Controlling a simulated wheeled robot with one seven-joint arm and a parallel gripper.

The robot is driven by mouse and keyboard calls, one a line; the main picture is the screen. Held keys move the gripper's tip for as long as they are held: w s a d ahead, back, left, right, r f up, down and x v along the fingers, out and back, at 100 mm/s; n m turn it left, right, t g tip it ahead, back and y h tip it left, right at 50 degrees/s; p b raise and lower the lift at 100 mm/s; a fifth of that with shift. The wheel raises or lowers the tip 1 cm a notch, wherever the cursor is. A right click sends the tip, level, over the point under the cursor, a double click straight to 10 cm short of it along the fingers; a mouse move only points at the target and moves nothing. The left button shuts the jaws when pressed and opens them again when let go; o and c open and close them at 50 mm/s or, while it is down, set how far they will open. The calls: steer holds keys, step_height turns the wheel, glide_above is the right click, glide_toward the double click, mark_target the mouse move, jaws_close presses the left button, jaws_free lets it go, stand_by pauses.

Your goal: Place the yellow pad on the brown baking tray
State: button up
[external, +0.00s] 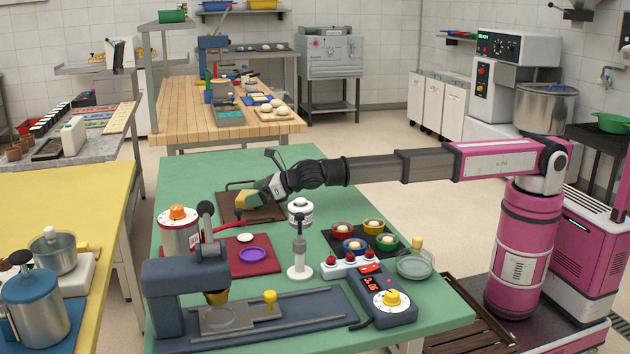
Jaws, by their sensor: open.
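The brown baking tray (266,213) lies flat on the green table, towards its far side. A small yellow-orange piece, which looks like the yellow pad (247,201), is at the tray's left part, right by my fingertips. My gripper (243,202) reaches in from the right, low over the tray, and is open. The fingers and the piece overlap in this small view, so I cannot tell whether they touch. The piece appears to be at the tray's surface, but its contact is partly hidden by my gripper.
A dark red mat (267,266) with a purple ring (255,255) lies nearer. The far-left green surface is clear.

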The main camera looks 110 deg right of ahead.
steer(key=v, duration=1)
steer(key=shift+d, duration=0.15)
steer(key=shift+w, duration=0.1)
steer(key=shift+r, duration=0.1)
